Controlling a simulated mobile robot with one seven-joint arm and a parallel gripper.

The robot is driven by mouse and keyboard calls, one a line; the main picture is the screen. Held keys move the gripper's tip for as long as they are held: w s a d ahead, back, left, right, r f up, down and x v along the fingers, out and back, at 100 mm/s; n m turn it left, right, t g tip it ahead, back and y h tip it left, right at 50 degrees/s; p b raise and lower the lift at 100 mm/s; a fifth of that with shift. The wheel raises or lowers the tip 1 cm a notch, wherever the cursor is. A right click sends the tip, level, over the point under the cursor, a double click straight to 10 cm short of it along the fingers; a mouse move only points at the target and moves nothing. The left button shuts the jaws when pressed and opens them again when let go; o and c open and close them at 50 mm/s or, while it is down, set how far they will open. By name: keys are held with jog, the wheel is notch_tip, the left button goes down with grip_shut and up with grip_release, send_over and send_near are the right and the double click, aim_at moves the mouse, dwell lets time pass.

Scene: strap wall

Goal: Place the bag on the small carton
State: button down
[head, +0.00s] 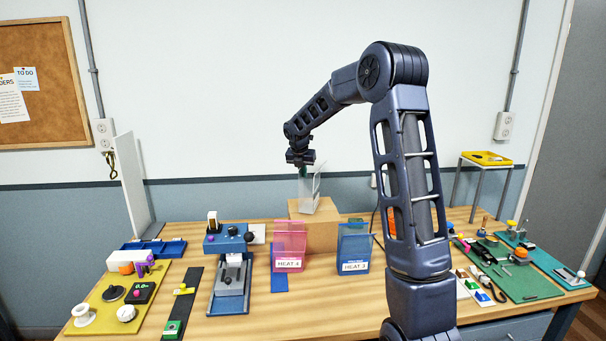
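The bag (310,190) is a clear, whitish, upright flat pouch in the head view. Its lower edge is at the top of the small carton (319,236), a plain brown box standing near the back middle of the table. I cannot tell whether the bag touches the carton or is slightly above it. My gripper (301,164) points down at the bag's top edge and appears shut on it; the fingertips are small and dark here.
A pink bin (289,244) and a blue bin (355,247), both labelled HEAT, stand in front of the carton. A blue press-like device (229,270) is to the left. Boards with small parts lie at both table ends. My arm hides part of the table's right side.

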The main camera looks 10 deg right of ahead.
jog(key=shift+f, duration=0.3)
jog(key=c, duration=1.7)
grip_release()
jog(key=shift+r, duration=0.1)
